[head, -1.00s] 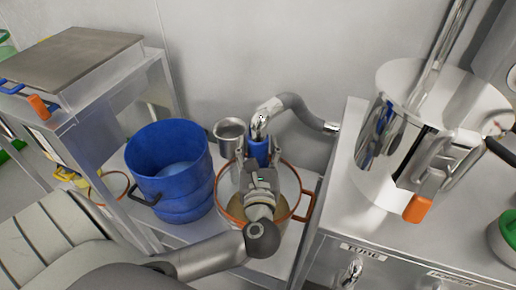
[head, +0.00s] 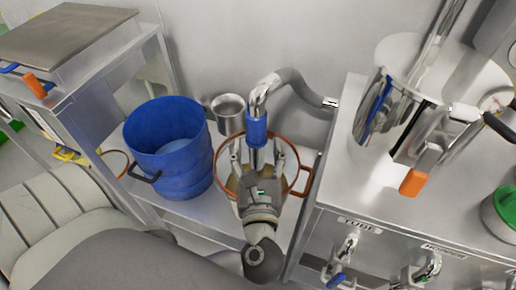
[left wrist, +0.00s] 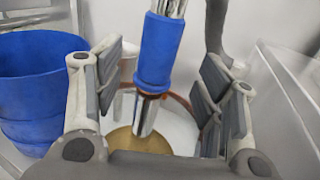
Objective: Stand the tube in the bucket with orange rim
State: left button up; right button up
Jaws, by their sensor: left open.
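The tube (head: 256,131) is a shiny metal pipe with a blue sleeve, joined at its top to a grey hose. It stands near upright, with its lower metal end reaching down inside the bucket with orange rim (head: 221,160). The bucket is pale inside and holds yellowish material; whether the tube's end touches it, I cannot tell. My left gripper (head: 256,157) is open, with its fingers spread to either side of the tube and apart from it. In the left wrist view, the blue sleeve (left wrist: 160,50) shows between the open fingers. My right gripper is out of view.
A large blue bucket (head: 182,180) stands left of the orange-rimmed one, on the same low shelf. A small metal cup (head: 228,104) is behind. A steel cabinet (head: 365,190) with valves closes off the right side. The grey hose (head: 300,88) arches to the cabinet.

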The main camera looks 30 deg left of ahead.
pick_arm(q)
jog(key=shift+v, duration=1.55)
